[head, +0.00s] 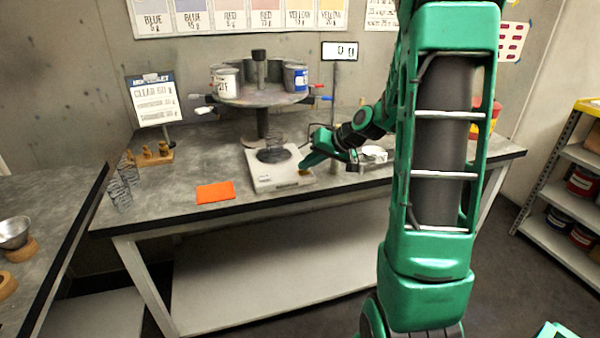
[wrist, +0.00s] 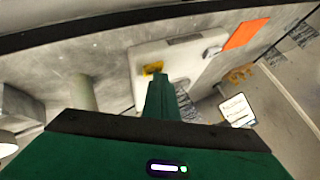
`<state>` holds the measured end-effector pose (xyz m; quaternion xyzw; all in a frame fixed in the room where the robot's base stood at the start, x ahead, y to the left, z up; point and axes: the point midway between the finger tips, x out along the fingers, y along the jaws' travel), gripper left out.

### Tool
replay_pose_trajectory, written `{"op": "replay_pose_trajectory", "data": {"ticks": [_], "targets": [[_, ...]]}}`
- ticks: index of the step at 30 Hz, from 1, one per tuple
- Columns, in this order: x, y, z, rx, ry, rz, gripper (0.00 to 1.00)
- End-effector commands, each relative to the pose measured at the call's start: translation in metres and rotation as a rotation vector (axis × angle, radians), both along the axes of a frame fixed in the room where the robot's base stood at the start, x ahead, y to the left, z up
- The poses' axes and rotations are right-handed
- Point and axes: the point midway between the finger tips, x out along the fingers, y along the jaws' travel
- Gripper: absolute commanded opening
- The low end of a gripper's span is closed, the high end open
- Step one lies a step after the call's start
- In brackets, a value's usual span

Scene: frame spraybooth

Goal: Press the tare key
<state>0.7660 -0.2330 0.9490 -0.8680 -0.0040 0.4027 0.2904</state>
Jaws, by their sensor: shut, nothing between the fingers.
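A pale bench scale (head: 268,180) sits on the grey workbench, with a dark round pan (head: 273,155) on top. A small yellow-orange key (head: 305,172), apparently the tare key, is at its front right corner. It also shows in the wrist view (wrist: 152,68), just beyond my fingertips. My gripper (head: 303,166) is shut and empty, its green fingers reaching in from the right, tips right at the key. I cannot tell whether the tips touch it. The scale's display (head: 340,50) on a post reads what looks like a zero value.
An orange card (head: 215,192) lies left of the scale. A round turntable (head: 262,97) with paint cans stands behind it. Brass weights (head: 150,157) and clear cups (head: 118,192) are at the left. A silvery dish (head: 374,154) lies right of the scale.

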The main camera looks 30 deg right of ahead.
Motion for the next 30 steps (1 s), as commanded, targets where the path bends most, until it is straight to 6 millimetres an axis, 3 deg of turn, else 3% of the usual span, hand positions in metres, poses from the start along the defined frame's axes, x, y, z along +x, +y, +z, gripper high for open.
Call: {"op": "replay_pose_trajectory", "data": {"ticks": [26,30], "targets": [[0.0,0.0,0.018,-0.001,0.0,0.001,0.0],[0.0,0.0,0.029,-0.002,-0.002,0.001,0.0]]}}
